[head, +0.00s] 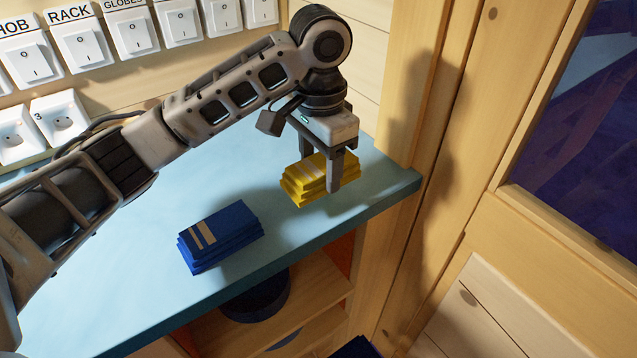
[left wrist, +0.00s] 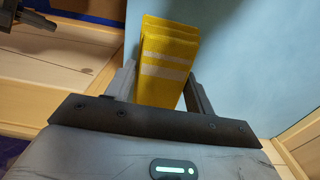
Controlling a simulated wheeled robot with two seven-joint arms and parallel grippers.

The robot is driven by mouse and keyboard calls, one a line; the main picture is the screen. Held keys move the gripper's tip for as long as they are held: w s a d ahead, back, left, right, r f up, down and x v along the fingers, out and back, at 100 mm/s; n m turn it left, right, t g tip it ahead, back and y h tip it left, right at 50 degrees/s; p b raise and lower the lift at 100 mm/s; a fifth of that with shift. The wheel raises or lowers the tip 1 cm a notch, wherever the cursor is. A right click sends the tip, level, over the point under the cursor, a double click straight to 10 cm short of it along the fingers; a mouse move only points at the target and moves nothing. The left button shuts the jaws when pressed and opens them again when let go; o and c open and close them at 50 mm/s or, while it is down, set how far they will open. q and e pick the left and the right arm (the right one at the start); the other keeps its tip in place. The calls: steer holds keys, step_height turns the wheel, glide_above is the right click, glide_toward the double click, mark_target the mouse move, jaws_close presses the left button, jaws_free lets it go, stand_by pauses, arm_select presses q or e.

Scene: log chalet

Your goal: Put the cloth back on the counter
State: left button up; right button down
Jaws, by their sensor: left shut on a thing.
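A folded yellow cloth (head: 304,181) with pale stripes is at the right end of the blue counter top (head: 130,240). My left gripper (head: 322,180) points down over it and is shut on it, one finger on each side. In the left wrist view the yellow cloth (left wrist: 167,60) lies between the two fingers, with the blue counter surface behind it. I cannot tell whether the cloth touches the counter or is just above it. A folded blue cloth (head: 220,236) with tan stripes lies on the counter near its front edge.
A row of labelled switches (head: 125,28) and sockets (head: 62,122) lines the wall behind the counter. A wooden post (head: 410,80) stands at the counter's right end. Below the counter, open shelves hold a dark round pot (head: 255,300). The counter between the cloths is clear.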

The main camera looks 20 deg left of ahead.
mark_target(318, 159)
arm_select(q)
steer(key=shift+w+a+f, duration=0.15)
steer(key=shift+w+f, duration=0.2)
steer(key=shift+f, duration=0.05)
steer(key=f, duration=0.3)
steer(key=shift+w+a+f, duration=0.2)
steer(key=shift+w+f, duration=0.05)
steer(key=shift+f, duration=0.15)
steer(key=o, duration=0.9)
step_height(318, 159, up, 11)
steer(key=shift+f+p, duration=0.1)
steer(key=shift+p, duration=0.7)
steer(key=shift+r, duration=0.7)
